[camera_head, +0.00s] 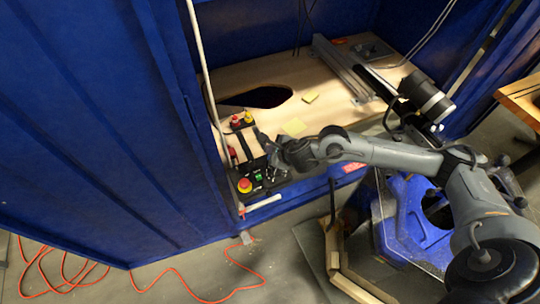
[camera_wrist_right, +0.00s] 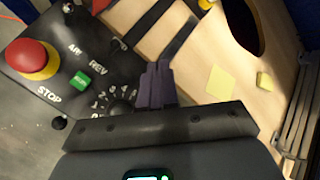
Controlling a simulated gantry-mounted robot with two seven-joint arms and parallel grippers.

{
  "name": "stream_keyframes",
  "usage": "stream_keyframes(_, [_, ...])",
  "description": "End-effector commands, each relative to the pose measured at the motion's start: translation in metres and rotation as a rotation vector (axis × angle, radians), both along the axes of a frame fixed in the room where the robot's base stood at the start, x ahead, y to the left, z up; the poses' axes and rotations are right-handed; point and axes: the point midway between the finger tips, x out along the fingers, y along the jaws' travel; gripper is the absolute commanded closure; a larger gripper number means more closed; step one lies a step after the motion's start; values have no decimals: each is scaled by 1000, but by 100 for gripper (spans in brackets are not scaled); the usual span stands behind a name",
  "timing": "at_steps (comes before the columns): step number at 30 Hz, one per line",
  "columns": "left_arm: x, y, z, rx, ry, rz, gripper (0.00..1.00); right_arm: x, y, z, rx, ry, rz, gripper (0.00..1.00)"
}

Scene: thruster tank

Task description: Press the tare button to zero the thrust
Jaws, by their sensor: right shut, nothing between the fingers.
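A black control box (camera_wrist_right: 62,62) lies left of my right gripper in the right wrist view. It carries a red stop button (camera_wrist_right: 27,56) on a yellow ring, a green button (camera_wrist_right: 80,81) and a black dial (camera_wrist_right: 116,106). In the head view, its red stop button (camera_head: 245,185) and green button (camera_head: 257,177) show at the bench's front left. My right gripper (camera_wrist_right: 158,70) is shut and empty beside the dial; contact cannot be told. In the head view, the right gripper (camera_head: 262,138) is above the bench. I cannot make out a tare label. My left gripper is out of view.
A smaller box with red and yellow buttons (camera_head: 241,120) sits farther back on the wooden bench (camera_head: 335,108). The bench has a dark opening (camera_head: 262,97) and yellow notes (camera_head: 294,127). Blue walls (camera_head: 85,120) enclose it. A metal rail (camera_head: 343,66) stands at right.

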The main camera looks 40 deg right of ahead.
Motion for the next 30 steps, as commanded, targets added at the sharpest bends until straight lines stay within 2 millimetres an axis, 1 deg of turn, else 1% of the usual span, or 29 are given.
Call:
stream_keyframes(1, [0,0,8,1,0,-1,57,0,0,9,-1,-1,1,100])
stream_keyframes(6, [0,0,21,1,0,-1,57,0,0,27,0,-1,0,100])
stream_keyframes(10, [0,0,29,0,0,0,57,0,0,37,0,-1,1,100])
stream_keyframes(14, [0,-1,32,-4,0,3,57,0,0,40,-1,0,1,100])
stream_keyframes(30, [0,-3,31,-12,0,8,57,0,0,39,0,0,0,100])
